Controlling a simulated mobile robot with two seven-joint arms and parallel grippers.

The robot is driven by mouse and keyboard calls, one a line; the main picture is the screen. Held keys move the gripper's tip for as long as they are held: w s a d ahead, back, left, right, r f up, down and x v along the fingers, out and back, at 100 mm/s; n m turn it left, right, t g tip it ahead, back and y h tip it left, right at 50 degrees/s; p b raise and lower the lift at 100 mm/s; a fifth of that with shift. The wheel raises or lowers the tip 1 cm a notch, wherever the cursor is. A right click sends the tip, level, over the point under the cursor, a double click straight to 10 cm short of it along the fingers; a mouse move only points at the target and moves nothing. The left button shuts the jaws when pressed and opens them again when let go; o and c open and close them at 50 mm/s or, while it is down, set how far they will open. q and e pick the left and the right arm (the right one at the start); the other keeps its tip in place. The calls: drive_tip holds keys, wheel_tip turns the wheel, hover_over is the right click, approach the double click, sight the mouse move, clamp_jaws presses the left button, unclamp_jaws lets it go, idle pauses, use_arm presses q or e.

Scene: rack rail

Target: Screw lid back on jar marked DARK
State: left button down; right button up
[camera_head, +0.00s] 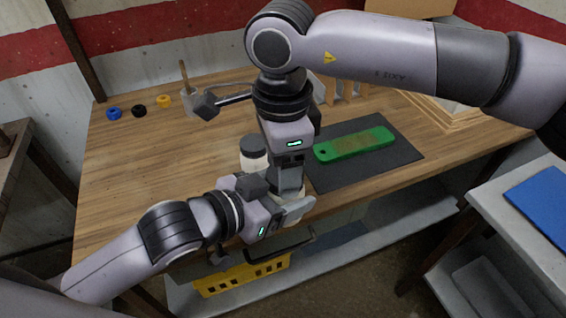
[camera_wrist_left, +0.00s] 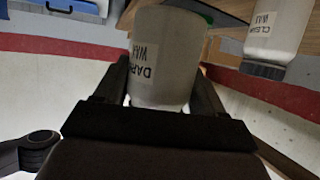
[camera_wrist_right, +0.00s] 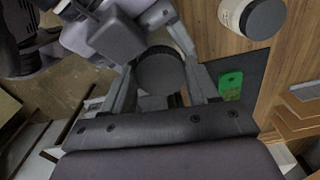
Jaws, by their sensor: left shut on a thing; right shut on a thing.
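The jar marked DARK WAX (camera_wrist_left: 165,62) is between the fingers of my left gripper (camera_wrist_left: 158,95), which is shut on it; its label appears upside down in the left wrist view. The jar's pale side also shows low in the head view (camera_head: 299,208), at the table's front edge. My right gripper (camera_wrist_right: 165,85) is shut on a dark round lid (camera_wrist_right: 160,74), directly over the left gripper's area. The jar's mouth is hidden, so I cannot tell whether the lid touches it. A second jar, marked CLEAR (camera_wrist_left: 275,32), stands on the table with its dark lid on (camera_head: 254,148).
A green tool (camera_head: 352,146) lies on a dark mat (camera_head: 390,168) right of the grippers. Blue, black and yellow rings (camera_head: 138,108) and a cup with a stick (camera_head: 189,98) sit at the back left. A yellow basket (camera_head: 240,280) is below the table edge. The table's left part is clear.

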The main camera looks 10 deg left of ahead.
drive_tip(key=shift+m, duration=0.4)
drive_tip(key=o, duration=1.2)
drive_tip(key=shift+r, duration=0.15)
drive_tip(key=shift+r, duration=2.15)
drive_tip(key=shift+c, duration=0.5)
